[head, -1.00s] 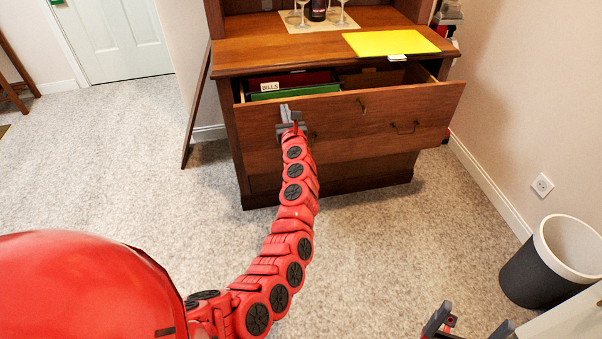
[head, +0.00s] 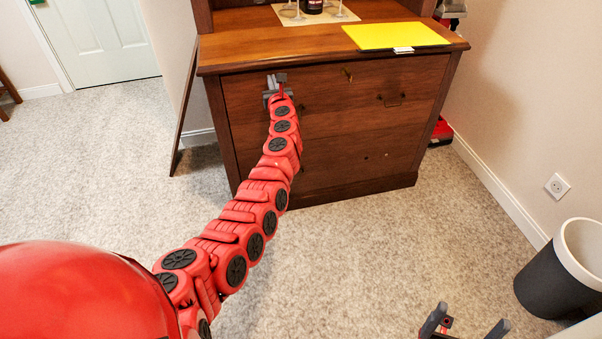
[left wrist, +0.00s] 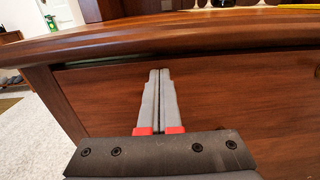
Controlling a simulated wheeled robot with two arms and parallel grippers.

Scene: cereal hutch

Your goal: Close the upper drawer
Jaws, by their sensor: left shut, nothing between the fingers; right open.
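The upper drawer (head: 345,95) of the wooden hutch (head: 228,120) shows its front almost flush with the frame, and its inside is hidden. In the left wrist view the drawer front (left wrist: 230,95) fills much of the picture, with a thin dark gap under the top's edge. My left gripper (head: 275,80) is shut and empty, its fingertips (left wrist: 158,72) against or very close to the upper left of the drawer front; I cannot tell if they touch. My right gripper (head: 465,325) is open and empty, low in the head view, far from the drawer.
A yellow folder (head: 393,37) lies on the hutch top, near glasses and a dark bottle (head: 312,5) on a mat. A waste bin (head: 562,270) stands at the right by the wall. The carpet (head: 340,250) before the hutch is clear.

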